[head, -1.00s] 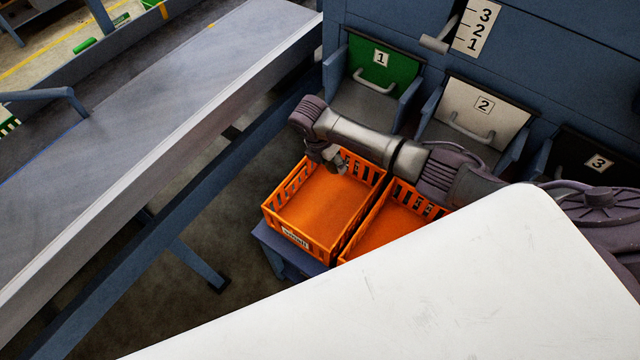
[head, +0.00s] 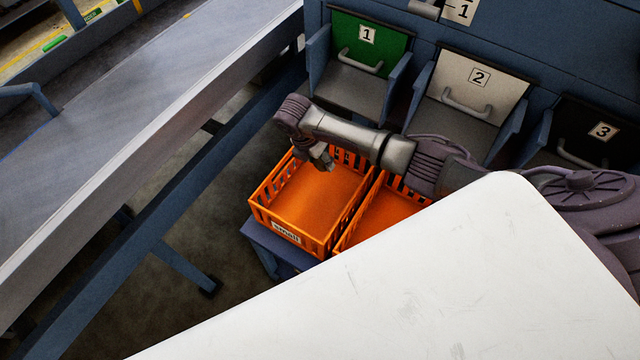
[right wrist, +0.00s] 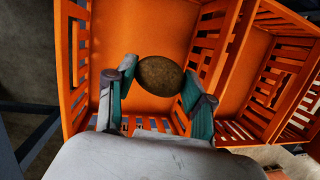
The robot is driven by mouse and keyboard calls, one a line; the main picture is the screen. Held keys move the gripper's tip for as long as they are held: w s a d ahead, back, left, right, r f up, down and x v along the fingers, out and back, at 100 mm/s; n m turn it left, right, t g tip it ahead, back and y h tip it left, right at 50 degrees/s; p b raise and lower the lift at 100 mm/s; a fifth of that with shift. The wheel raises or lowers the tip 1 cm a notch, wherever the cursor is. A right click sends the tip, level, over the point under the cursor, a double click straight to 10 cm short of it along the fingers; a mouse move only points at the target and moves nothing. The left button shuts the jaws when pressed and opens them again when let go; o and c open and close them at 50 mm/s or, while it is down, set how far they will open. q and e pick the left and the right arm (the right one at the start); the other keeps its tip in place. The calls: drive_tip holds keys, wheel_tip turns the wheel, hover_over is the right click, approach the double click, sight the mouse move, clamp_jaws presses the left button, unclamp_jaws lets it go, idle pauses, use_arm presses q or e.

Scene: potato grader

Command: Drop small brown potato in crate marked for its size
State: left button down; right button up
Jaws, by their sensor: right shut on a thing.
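The small brown potato (right wrist: 160,76) shows in the right wrist view between the two fingers of my right gripper (right wrist: 158,84), which is shut on it. In the head view my right gripper (head: 322,160) hangs over the back part of the orange crate labelled "small" (head: 286,233). The potato cannot be made out in the head view. The floor of this crate looks empty. The wrist view also shows the crate (right wrist: 74,70) beyond the potato. My left gripper is not in view.
A second orange crate (head: 352,232) stands right beside the first, partly hidden by a white surface of mine. Behind are chutes with a green flap 1 (head: 345,38), a white flap 2 (head: 505,92) and a black flap 3 (head: 575,125). A grey conveyor (head: 130,130) runs along the left.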

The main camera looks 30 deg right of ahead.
drive_tip(key=o, duration=1.2)
drive_tip(key=shift+r, duration=0.1)
drive_tip(key=shift+a+r, duration=0.1)
drive_tip(key=shift+r, duration=0.15)
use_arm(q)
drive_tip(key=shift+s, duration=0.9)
use_arm(e)
drive_tip(key=v, duration=1.1)
drive_tip(key=shift+a+r, duration=0.1)
drive_tip(key=shift+r, duration=0.05)
